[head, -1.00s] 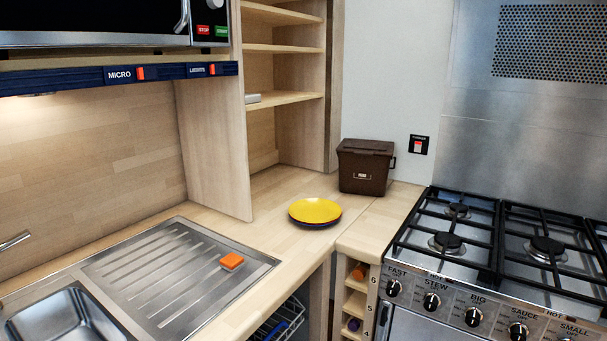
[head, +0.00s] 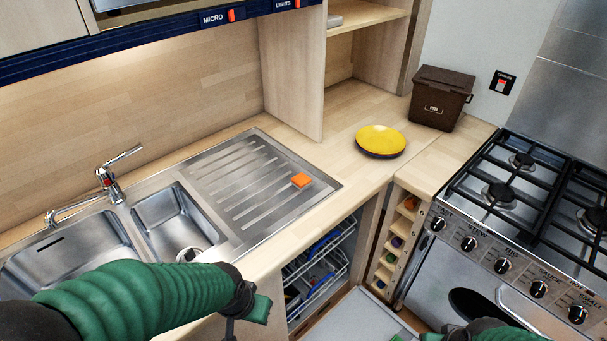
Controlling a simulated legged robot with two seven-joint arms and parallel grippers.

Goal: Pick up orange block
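The orange block (head: 301,180) lies flat on the ridged steel drainboard (head: 240,205), near its right end. My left arm comes in from the lower left in a green sleeve. Its gripper (head: 250,308) is in front of the counter's edge, nearer to me and lower in the picture than the block, and apart from it. I cannot tell whether its fingers are open. My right arm shows only partly at the bottom right edge, by the cooker front. Its gripper (head: 452,329) is mostly cut off, so its state cannot be told.
A steel sink (head: 75,250) with a tap (head: 112,185) is left of the drainboard. A yellow plate (head: 381,139) and brown bin (head: 441,97) stand at the back right. The cooker (head: 500,195) is at the right. An open rack (head: 320,262) is under the counter.

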